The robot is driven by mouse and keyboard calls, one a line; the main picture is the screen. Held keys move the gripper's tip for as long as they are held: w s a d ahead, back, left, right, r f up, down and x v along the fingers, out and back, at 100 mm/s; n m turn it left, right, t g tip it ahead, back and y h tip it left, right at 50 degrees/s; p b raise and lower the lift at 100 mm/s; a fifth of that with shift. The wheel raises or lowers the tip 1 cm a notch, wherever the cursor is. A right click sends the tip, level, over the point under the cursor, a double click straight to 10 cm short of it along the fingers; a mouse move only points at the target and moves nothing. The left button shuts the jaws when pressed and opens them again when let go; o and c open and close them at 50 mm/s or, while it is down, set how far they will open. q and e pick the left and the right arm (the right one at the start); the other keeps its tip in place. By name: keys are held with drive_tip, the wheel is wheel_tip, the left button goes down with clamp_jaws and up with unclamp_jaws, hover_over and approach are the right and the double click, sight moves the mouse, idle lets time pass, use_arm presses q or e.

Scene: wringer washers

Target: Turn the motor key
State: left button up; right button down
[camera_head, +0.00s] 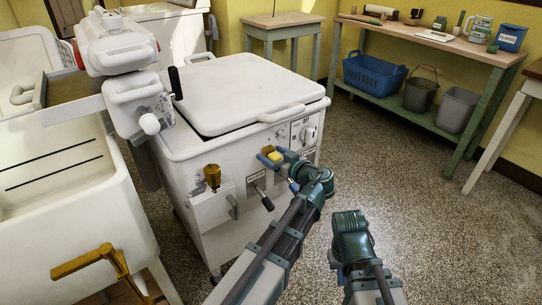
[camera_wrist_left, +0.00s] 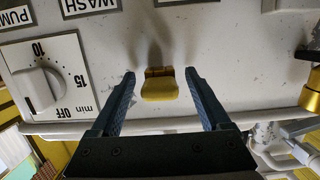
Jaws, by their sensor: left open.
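The motor key is a small yellow key (camera_head: 275,156) on the front panel of the white washer (camera_head: 225,150). In the left wrist view the yellow key (camera_wrist_left: 158,90) stands between the two blue fingers, with a visible gap on each side. My left gripper (camera_head: 272,155) is open around the key and holds nothing; it also shows in the left wrist view (camera_wrist_left: 160,76). My right arm (camera_head: 352,240) is at the lower middle of the head view, away from the washer, and its fingers are not visible.
A timer dial (camera_head: 308,133) sits right of the key. A brass fitting (camera_head: 213,176) and black-tipped lever (camera_head: 263,198) are close by. The wringer (camera_head: 122,52) overhangs the washer's left. A white tub (camera_head: 60,220) stands left. Floor at right is clear.

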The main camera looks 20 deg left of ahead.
use_arm(q)
drive_tip(key=shift+c, duration=0.3)
clamp_jaws()
drive_tip(key=m, duration=0.3)
drive_tip(key=shift+w+g+y, duration=0.1)
drive_tip(key=shift+g+y, duration=0.3)
drive_tip(key=m+y+b, duration=0.1)
drive_tip(key=m, duration=0.3)
drive_tip(key=shift+f+g, duration=0.1)
drive_tip(key=shift+g, duration=0.2)
drive_tip(key=m+y+b, duration=0.1)
drive_tip(key=m+b, duration=0.1)
drive_tip(key=m, duration=0.2)
drive_tip(key=shift+m, duration=0.3)
drive_tip(key=m+y+b, duration=0.1)
drive_tip(key=m, duration=0.2)
drive_tip(key=shift+m+b, duration=0.35)
drive_tip(key=shift+m, duration=0.65)
drive_tip(key=shift+o, duration=0.4)
unclamp_jaws()
